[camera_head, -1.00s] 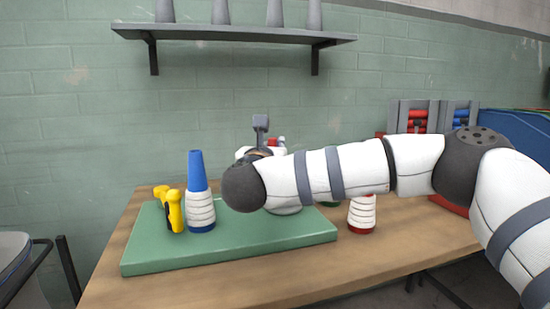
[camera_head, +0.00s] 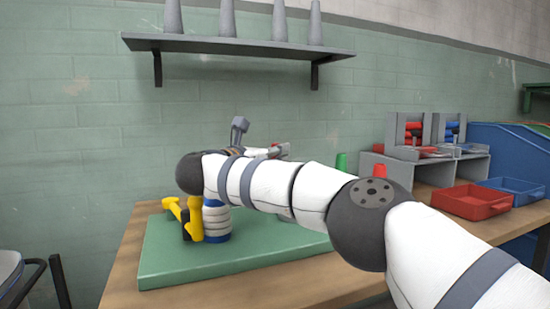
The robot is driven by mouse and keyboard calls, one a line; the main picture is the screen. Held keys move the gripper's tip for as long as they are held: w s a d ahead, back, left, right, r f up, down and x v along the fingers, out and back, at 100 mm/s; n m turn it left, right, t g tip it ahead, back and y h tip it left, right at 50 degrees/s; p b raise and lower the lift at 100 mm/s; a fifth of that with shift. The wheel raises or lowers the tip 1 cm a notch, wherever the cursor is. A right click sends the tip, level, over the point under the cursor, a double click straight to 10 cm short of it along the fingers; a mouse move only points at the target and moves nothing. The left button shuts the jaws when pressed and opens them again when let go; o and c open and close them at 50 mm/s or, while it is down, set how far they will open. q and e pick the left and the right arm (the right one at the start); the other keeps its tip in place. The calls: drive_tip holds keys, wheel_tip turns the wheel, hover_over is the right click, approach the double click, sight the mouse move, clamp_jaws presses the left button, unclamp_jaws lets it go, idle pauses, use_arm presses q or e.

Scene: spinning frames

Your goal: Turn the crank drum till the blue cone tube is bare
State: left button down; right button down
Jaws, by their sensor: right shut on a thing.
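The blue cone tube stands upright on the green board (camera_head: 165,265). White thread wraps (camera_head: 216,222) cover its lower part above a blue base; my right arm hides its upper part. A yellow and black piece (camera_head: 195,218) stands just left of it. My right arm crosses in front, and its wrist folds back behind it. My right gripper (camera_head: 275,151) shows only as a small part behind the arm, by a red bit; it is shut, seemingly on the crank handle. The crank drum is mostly hidden behind the arm. My left gripper is not in view.
Green (camera_head: 341,162) and red (camera_head: 379,170) cone tips stand behind my arm. A red tray (camera_head: 470,201) and a blue tray (camera_head: 515,190) lie at the right, beside a grey rack (camera_head: 455,168). A shelf (camera_head: 240,45) with grey cones hangs above. The board's front is clear.

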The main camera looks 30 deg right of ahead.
drive_tip(key=shift+d+r, duration=0.1)
idle(0.4)
drive_tip(key=c, duration=1.5)
unclamp_jaws()
